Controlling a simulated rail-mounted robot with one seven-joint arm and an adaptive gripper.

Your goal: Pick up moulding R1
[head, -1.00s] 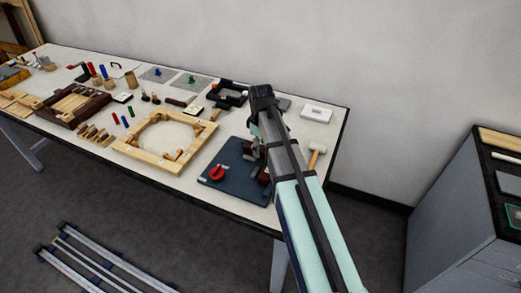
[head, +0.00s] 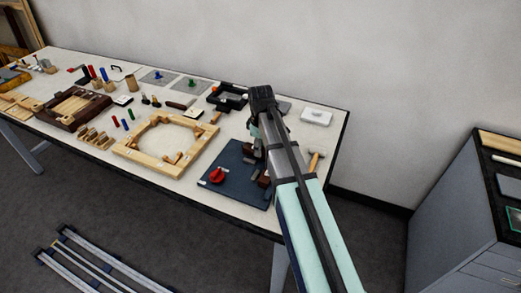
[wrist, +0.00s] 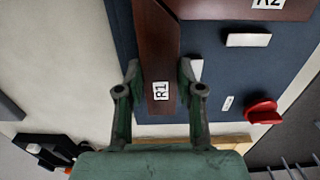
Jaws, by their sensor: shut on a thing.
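Moulding R1 (wrist: 160,50) is a dark brown wooden strip with a white "R1" label, seen in the wrist view. It runs up from between my fingers to the top edge. My gripper (wrist: 160,75) is shut on it near its labelled end, one finger on each side. The wrist view does not show clearly whether it is clear of the blue board (wrist: 225,85) below. In the head view my arm hides most of the gripper and the moulding above the blue board (head: 228,178).
A pale wooden frame (head: 140,157) stands left of the board.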

